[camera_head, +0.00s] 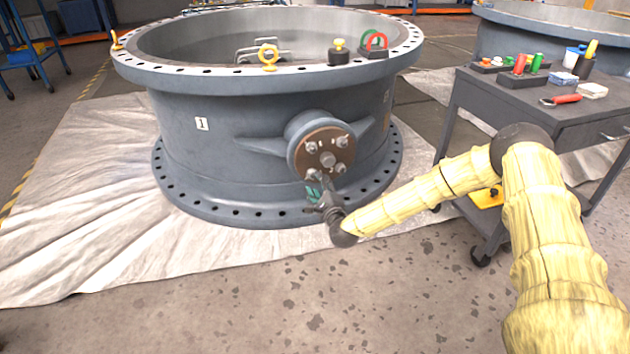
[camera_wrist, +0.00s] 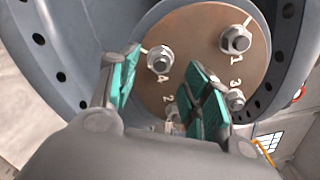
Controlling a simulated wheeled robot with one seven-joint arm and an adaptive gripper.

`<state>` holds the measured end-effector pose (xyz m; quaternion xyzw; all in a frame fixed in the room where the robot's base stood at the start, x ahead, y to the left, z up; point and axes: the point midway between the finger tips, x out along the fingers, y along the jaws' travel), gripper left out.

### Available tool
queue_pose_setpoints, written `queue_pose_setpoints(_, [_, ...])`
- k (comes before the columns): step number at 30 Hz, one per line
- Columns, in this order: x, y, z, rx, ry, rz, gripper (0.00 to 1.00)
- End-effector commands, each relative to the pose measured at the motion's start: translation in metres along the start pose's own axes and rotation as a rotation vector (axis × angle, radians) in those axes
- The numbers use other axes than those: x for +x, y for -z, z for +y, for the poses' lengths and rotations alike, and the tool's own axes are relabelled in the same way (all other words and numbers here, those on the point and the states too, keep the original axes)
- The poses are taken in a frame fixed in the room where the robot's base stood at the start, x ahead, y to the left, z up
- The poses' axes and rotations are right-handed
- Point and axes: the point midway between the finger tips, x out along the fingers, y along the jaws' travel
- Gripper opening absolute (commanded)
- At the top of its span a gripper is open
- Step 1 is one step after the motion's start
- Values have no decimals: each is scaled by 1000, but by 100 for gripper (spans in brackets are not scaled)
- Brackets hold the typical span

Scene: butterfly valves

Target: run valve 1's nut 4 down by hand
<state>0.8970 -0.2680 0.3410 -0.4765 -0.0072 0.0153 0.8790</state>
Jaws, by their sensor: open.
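Valve 1 (camera_head: 270,140) is the large grey ring body with a "1" plate on its side. A brown round cover plate (camera_head: 328,158) with several nuts sits on its side boss. In the wrist view, nut 4 (camera_wrist: 159,60) sits on a stud beside its engraved 4, on the brown plate (camera_wrist: 195,60). My gripper (camera_head: 318,194) is just below the plate in the head view. In the wrist view my gripper (camera_wrist: 160,78) is open, its green-padded fingers apart with nut 4 showing between and beyond them. No contact is visible.
Nut 1 (camera_wrist: 235,40) and nut 3 (camera_wrist: 236,100) are to the right; nut 2 (camera_wrist: 172,113) is partly hidden by a finger. A dark cart (camera_head: 560,115) with tools stands at right.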

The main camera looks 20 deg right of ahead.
Motion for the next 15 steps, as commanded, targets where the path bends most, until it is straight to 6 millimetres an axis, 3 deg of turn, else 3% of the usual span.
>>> queue_pose_setpoints(6, [-41, 1, 0, 1, 0, 0, 48])
queue_pose_setpoints(15, [-72, 0, -1, 0, 1, 0, 48])
